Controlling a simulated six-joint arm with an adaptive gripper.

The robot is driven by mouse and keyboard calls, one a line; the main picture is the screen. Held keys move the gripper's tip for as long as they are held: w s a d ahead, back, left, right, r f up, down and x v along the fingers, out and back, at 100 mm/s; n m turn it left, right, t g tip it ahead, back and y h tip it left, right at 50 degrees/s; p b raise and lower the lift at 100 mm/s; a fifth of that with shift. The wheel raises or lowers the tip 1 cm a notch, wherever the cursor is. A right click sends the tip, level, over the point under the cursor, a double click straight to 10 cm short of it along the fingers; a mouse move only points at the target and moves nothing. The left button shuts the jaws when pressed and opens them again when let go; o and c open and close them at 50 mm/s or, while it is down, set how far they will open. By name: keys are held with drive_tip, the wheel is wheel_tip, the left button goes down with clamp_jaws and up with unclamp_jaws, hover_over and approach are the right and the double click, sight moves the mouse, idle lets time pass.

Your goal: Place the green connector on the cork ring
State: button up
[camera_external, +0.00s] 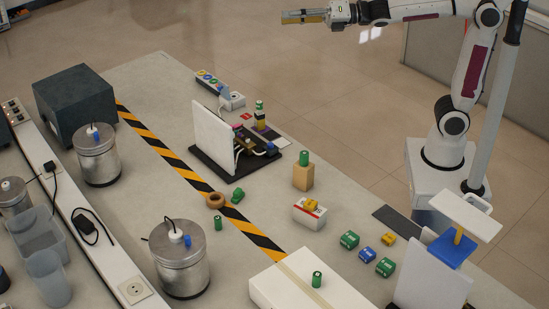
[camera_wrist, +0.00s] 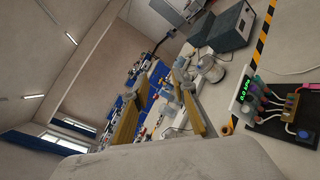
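The cork ring (camera_external: 216,200) lies on the black-and-yellow striped tape on the table. Several green pieces show, and I cannot tell which is the green connector. A green piece (camera_external: 238,195) lies just right of the ring, and a small green cylinder (camera_external: 218,223) stands just in front of it. Other green cylinders stand on a wooden block (camera_external: 303,158) and on a white box (camera_external: 317,279). Green blocks (camera_external: 349,240) lie at the right. My gripper (camera_external: 302,16) is high above and beyond the table, far from these. In the wrist view its fingers (camera_wrist: 160,108) are apart and empty.
A white panel (camera_external: 211,138) stands on a black board with wired parts. Metal canisters (camera_external: 180,260) and a dark box (camera_external: 75,103) stand at the left. A white-and-red box (camera_external: 309,215) carries a yellow piece.

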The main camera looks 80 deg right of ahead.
drive_tip(key=w+a+f+n+g+y, duration=0.2)
drive_tip(key=w+a+f+n+y, duration=0.3)
drive_tip(key=w+n, duration=0.4)
drive_tip(key=w+a+f+n+g+y, duration=0.2)
drive_tip(key=w+f+n, duration=0.15)
drive_tip(key=f, duration=0.25)
drive_tip(key=w+a+f+n+g+y, duration=0.1)
drive_tip(key=w+a+f+n, duration=0.1)
drive_tip(key=f+n, duration=0.3)
drive_tip(key=n+g+y, duration=0.2)
drive_tip(key=g, duration=0.5)
approach(238, 194)
drive_tip(key=shift+w+a+f, duration=0.2)
drive_tip(key=shift+w+f, duration=0.2)
drive_tip(key=shift+f, duration=0.25)
drive_tip(key=shift+x, duration=1.35)
drive_tip(key=shift+a+n, duration=0.1)
drive_tip(key=shift+n, duration=0.15)
